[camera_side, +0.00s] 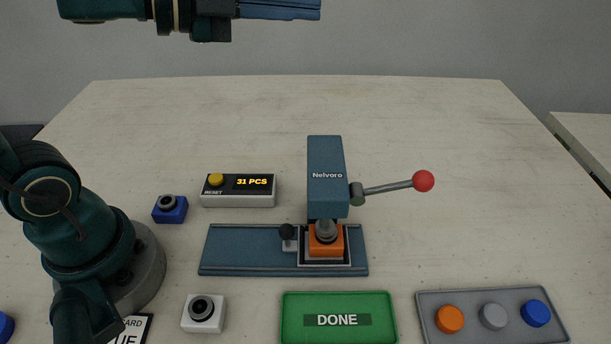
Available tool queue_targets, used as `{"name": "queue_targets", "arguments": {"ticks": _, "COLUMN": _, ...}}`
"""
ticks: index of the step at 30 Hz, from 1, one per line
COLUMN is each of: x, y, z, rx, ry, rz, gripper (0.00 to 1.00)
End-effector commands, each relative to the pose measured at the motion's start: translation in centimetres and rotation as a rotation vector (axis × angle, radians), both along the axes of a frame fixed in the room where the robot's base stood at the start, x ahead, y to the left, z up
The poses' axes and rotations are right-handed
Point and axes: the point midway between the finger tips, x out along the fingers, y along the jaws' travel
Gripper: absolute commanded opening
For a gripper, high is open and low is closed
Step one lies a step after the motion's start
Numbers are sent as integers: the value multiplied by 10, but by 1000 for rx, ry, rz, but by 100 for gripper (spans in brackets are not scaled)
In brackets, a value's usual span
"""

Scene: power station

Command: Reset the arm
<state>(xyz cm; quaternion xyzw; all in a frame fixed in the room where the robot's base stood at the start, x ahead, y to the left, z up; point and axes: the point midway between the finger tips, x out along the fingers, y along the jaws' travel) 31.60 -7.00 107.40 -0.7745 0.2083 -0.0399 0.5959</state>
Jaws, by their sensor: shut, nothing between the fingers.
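My gripper (316,10) is at the top of the view, high above the table and lying level, with its fingers pointing right. The fingers are together with nothing between them. It touches nothing, and the upper part of my arm is cut off by the frame edge. My base stands on the table at the left.
The table's back is clear.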

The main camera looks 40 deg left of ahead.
Motion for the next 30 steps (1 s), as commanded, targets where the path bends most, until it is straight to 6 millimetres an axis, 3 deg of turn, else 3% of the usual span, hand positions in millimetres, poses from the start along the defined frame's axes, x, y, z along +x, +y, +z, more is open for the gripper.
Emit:
{"name": "queue_targets", "arguments": {"ticks": 2, "x": -2, "y": 17, "z": 14, "rx": -123, "ry": -16, "rz": 162, "gripper": 0}}
{"name": "queue_targets", "arguments": {"ticks": 5, "x": -10, "y": 42, "z": 16, "rx": -295, "ry": 21, "rz": 368, "gripper": 0}}
{"name": "queue_targets", "arguments": {"ticks": 8, "x": -27, "y": 62, "z": 0, "rx": -469, "ry": 114, "rz": 558, "gripper": 0}}
{"name": "queue_targets", "arguments": {"ticks": 11, "x": -52, "y": 71, "z": -29, "rx": -636, "ry": 268, "rz": 729, "gripper": 0}}
{"name": "queue_targets", "arguments": {"ticks": 15, "x": -95, "y": 62, "z": -78, "rx": -823, "ry": 557, "rz": 920, "gripper": 0}}
{"name": "queue_targets", "arguments": {"ticks": 19, "x": -131, "y": 43, "z": -111, "rx": -912, "ry": 813, "rz": 1035, "gripper": 0}}
{"name": "queue_targets", "arguments": {"ticks": 24, "x": -155, "y": 29, "z": -126, "rx": -932, "ry": 975, "rz": 1095, "gripper": 0}}
{"name": "queue_targets", "arguments": {"ticks": 30, "x": -158, "y": 29, "z": -127, "rx": -921, "ry": 988, "rz": 1104, "gripper": 0}}
